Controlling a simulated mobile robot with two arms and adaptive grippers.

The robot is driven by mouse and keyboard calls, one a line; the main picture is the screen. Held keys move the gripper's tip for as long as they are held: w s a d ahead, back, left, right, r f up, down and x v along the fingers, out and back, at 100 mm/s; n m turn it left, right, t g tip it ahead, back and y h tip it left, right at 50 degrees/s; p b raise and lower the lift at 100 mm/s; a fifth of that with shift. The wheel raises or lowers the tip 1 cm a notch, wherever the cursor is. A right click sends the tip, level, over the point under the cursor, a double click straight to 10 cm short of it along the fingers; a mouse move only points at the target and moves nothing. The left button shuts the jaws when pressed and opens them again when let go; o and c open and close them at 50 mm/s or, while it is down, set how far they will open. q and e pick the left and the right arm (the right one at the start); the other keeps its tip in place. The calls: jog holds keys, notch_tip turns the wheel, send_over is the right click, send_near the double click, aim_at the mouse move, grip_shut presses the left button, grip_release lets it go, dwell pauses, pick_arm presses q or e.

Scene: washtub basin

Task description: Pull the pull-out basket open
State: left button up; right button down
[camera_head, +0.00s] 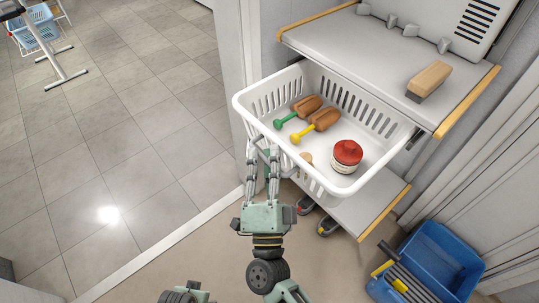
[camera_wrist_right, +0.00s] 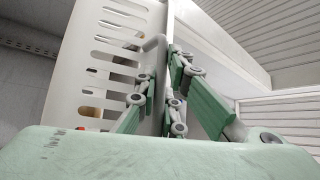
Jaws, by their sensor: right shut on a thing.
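The white slotted pull-out basket (camera_head: 240,101) juts out from under the upper shelf of a rack, its near end well clear of the shelf. It also shows in the right wrist view (camera_wrist_right: 118,35). My right gripper (camera_head: 263,145) is at the basket's near left wall and shut on it. In the right wrist view its fingers (camera_wrist_right: 163,75) lie on both sides of a white upright part of the basket; the exact contact is partly hidden.
The basket holds two brown-and-coloured brushes or scoops (camera_head: 311,118) and a red-lidded jar (camera_head: 347,153). A wooden block brush (camera_head: 429,80) lies on the upper shelf (camera_head: 350,45). A blue bucket (camera_head: 440,255) stands at the lower right.

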jog(key=shift+f, duration=0.15)
jog(key=c, duration=1.8)
grip_release()
jog(key=shift+c, duration=0.2)
jog(key=v, duration=1.2)
